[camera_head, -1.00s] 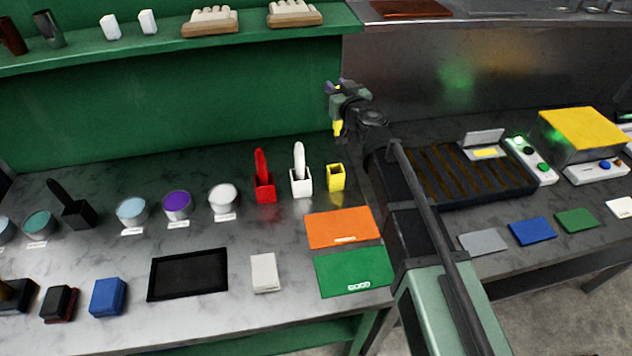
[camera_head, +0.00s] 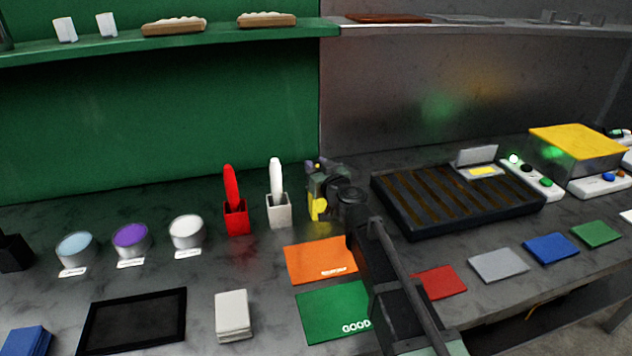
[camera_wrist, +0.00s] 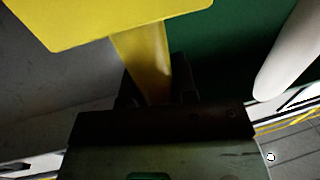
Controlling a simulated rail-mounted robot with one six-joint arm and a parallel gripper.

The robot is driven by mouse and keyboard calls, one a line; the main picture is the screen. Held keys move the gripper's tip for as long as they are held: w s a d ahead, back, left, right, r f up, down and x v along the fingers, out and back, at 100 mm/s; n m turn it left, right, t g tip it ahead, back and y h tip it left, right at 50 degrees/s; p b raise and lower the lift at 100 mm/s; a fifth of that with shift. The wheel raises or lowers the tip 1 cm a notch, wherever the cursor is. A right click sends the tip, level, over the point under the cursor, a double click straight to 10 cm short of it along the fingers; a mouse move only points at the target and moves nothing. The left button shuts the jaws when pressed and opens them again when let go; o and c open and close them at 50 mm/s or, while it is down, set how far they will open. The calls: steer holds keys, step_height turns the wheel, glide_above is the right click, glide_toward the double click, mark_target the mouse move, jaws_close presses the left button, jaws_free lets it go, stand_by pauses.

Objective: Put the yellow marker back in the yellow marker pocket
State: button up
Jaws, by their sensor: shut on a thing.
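The yellow marker (camera_wrist: 143,60) runs from between the fingers of my gripper (camera_wrist: 152,92) to a broad yellow shape, which looks like the yellow marker pocket (camera_wrist: 110,18). In the head view the yellow pocket (camera_head: 319,209) stands on the bench beside the white pocket, partly covered by my gripper (camera_head: 322,187). My gripper is shut on the marker, low and close at the pocket. The marker's far end is hidden at the pocket. I cannot tell whether it is inside the pocket or just in front of it.
A white marker (camera_head: 277,178) stands in a white pocket (camera_head: 279,212) just left of my gripper. A red marker (camera_head: 232,187) stands in a red pocket (camera_head: 237,219). An orange mat (camera_head: 320,260) lies in front, and a dark slatted tray (camera_head: 455,200) stands to the right.

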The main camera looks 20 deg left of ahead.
steer(key=shift+f, duration=0.25)
steer(key=o, duration=0.9)
steer(key=shift+r, duration=0.1)
steer(key=v, duration=1.2)
steer(key=shift+r+p, duration=0.2)
steer(key=shift+p, duration=0.1)
